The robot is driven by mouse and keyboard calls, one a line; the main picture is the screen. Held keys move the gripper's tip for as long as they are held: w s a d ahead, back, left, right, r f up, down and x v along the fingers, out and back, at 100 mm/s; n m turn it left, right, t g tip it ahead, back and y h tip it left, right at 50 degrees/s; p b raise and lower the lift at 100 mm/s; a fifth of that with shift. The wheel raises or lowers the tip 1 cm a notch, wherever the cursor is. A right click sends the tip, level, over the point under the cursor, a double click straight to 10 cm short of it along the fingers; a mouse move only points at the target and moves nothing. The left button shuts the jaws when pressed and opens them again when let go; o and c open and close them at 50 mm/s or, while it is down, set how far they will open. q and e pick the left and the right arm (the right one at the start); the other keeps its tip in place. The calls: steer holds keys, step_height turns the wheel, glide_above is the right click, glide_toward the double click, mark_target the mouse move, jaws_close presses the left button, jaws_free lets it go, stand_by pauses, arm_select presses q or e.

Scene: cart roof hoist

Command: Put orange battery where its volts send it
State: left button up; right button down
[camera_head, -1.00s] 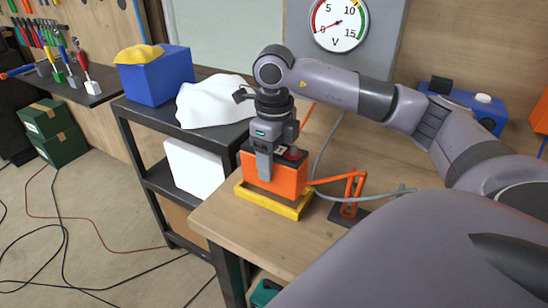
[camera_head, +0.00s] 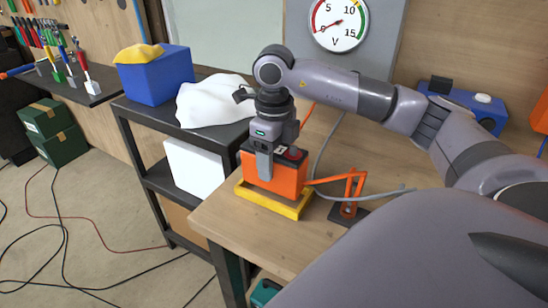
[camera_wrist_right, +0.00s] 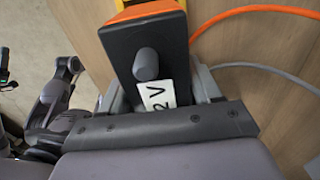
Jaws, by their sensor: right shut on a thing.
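The orange battery (camera_head: 275,177) has a black top and stands upright at the yellow tray (camera_head: 272,203) on the wooden bench; I cannot tell if its base rests fully inside. My right gripper (camera_head: 265,165) points down from above and is shut on the battery. In the right wrist view the battery's black top (camera_wrist_right: 130,45) shows a grey terminal post (camera_wrist_right: 146,64) and a white label (camera_wrist_right: 158,95). The label reads "2 V" at its visible end; its start is hidden by the gripper. My left gripper is not in view.
A volt gauge (camera_head: 338,24) hangs behind, needle near its low end. An orange clamp stand (camera_head: 350,195) with a grey cable is close right of the tray. A black shelf cart at left holds a blue bin (camera_head: 155,78) and white cloth (camera_head: 212,101). A blue box (camera_head: 465,107) stands at back right.

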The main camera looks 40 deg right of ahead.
mark_target(274, 173)
steer(key=shift+f+b, duration=1.4)
steer(key=shift+f, duration=0.35)
steer(key=shift+c, duration=0.7)
jaws_free()
steer(key=shift+f, duration=0.15)
step_height(274, 173, up, 8)
steer(key=shift+f, duration=0.25)
steer(key=shift+a, duration=0.1)
